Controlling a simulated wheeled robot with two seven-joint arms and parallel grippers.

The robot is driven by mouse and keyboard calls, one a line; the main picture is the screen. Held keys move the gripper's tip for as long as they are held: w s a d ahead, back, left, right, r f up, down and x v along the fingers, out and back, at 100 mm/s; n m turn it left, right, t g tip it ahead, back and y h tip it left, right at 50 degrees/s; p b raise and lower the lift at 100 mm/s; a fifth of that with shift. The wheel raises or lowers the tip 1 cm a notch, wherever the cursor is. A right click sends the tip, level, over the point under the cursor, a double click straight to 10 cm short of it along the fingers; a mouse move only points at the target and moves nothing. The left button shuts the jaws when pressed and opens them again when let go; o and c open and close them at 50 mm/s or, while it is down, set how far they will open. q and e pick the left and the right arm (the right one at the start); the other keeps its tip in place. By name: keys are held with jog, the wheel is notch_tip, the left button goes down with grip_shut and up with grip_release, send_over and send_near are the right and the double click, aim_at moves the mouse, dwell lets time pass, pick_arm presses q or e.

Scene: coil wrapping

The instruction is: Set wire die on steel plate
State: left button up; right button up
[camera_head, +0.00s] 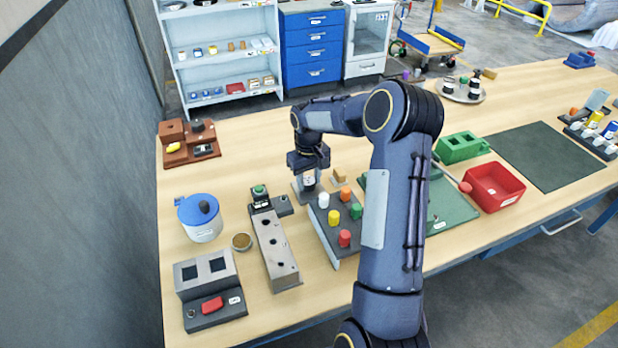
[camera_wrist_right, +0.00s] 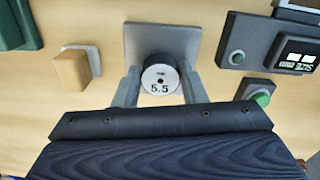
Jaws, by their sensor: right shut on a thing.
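The wire die (camera_wrist_right: 160,80) is a short dark cylinder with a white top face marked 5.5. It also shows small in the head view (camera_head: 309,181), below my right gripper (camera_head: 309,172). In the right wrist view my right gripper (camera_wrist_right: 158,88) is shut on the die, one finger on each side. The grey steel plate (camera_wrist_right: 188,32) lies flat on the table directly under the die; its edge also shows in the head view (camera_head: 298,193). I cannot tell whether the die touches the plate. My left gripper is not in view.
A sloped grey rack (camera_head: 322,228) with coloured knobs stands just in front of the plate. A small wooden block (camera_wrist_right: 72,70) and a device with a green button (camera_wrist_right: 261,98) flank the plate. A long grey block with holes (camera_head: 272,245) lies nearer.

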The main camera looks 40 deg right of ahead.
aim_at(309, 181)
jog(key=shift+f, duration=0.2)
jog(key=o, duration=1.2)
jog(key=shift+r, duration=0.1)
jog(key=shift+c, duration=0.2)
notch_tip(309, 181, up, 12)
jog(key=b, duration=0.1)
jog(key=s+a+r+t, duration=0.1)
jog(key=s+a+r, duration=0.4)
jog(key=s+a+f+t+y, duration=0.1)
jog(key=s+a+t+y, duration=0.1)
jog(key=s+a, duration=0.6)
jog(key=s+a+f+t+y, duration=0.1)
jog(key=s+a+f+t, duration=0.1)
jog(key=s+a, duration=0.7)
jog(key=s, duration=0.5)
jog(key=shift+f+t+y, duration=0.15)
jog(key=shift+t+y, duration=0.15)
jog(key=shift+y, duration=0.1)
